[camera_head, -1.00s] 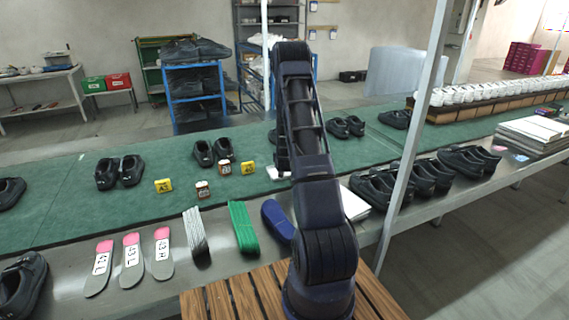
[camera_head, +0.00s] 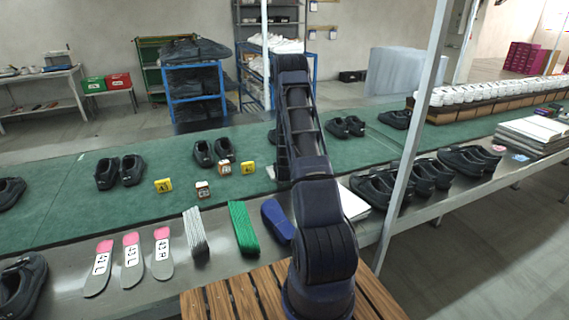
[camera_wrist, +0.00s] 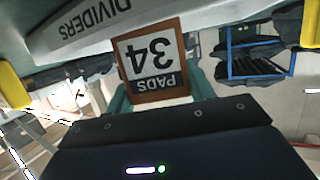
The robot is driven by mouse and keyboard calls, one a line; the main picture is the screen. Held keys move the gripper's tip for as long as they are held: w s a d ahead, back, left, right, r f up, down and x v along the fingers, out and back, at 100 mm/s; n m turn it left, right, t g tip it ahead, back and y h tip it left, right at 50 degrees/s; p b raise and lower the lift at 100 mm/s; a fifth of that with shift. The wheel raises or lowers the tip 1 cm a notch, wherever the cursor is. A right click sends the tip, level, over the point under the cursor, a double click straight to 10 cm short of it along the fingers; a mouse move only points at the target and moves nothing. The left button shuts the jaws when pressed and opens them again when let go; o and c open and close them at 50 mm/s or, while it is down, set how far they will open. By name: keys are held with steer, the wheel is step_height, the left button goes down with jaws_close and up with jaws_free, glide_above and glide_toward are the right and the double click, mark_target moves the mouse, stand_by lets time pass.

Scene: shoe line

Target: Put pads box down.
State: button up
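The pads box (camera_wrist: 125,88) shows in the wrist view as a brown-edged face with an upside-down "PADS 34" label. My gripper (camera_wrist: 162,55) has two yellow fingertips far apart at the left and right picture edges. The box sits between them with a visible gap on each side, so it looks unheld. Whether it rests on something cannot be told. In the head view my arm hides the gripper and the box, above the green belt (camera_head: 60,195).
A light strip labelled "DIVIDERS" (camera_wrist: 125,20) lies close by in the wrist view. On the belt stand black shoes (camera_head: 119,172) and a yellow number block (camera_head: 163,186). Insoles (camera_head: 132,258), a green stack (camera_head: 243,228) and a blue pad (camera_head: 278,220) lie in front. A post (camera_head: 412,140) rises right of my arm.

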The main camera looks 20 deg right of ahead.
steer(key=o, duration=0.3)
steer(key=shift+o, duration=0.2)
steer(key=shift+r, duration=0.1)
steer(key=shift+s+a+r, duration=0.1)
steer(key=shift+s+r, duration=0.05)
steer(key=v, duration=1.1)
steer(key=s+a+r+n+g+y, duration=0.1)
steer(key=s+a+r, duration=0.3)
steer(key=r, duration=0.4)
steer(key=s+a+r+g+y, duration=0.2)
steer(key=s+a+r, duration=0.15)
steer(key=r, duration=0.55)
steer(key=s+a+r+n+g+y, duration=0.1)
steer(key=s+a+r, duration=0.25)
steer(key=r, duration=0.45)
steer(key=s+a+r+g, duration=0.1)
steer(key=s+r, duration=0.3)
steer(key=s, duration=0.6)
steer(key=s+a+r+n+g+y, duration=0.1)
steer(key=s+a+r+g, duration=0.1)
steer(key=s, duration=0.8)
steer(key=s+a+r+n+g, duration=0.1)
steer(key=s+a+r, duration=0.3)
steer(key=s, duration=0.7)
steer(key=shift+r+g, duration=0.5)
steer(key=shift+r, duration=0.3)
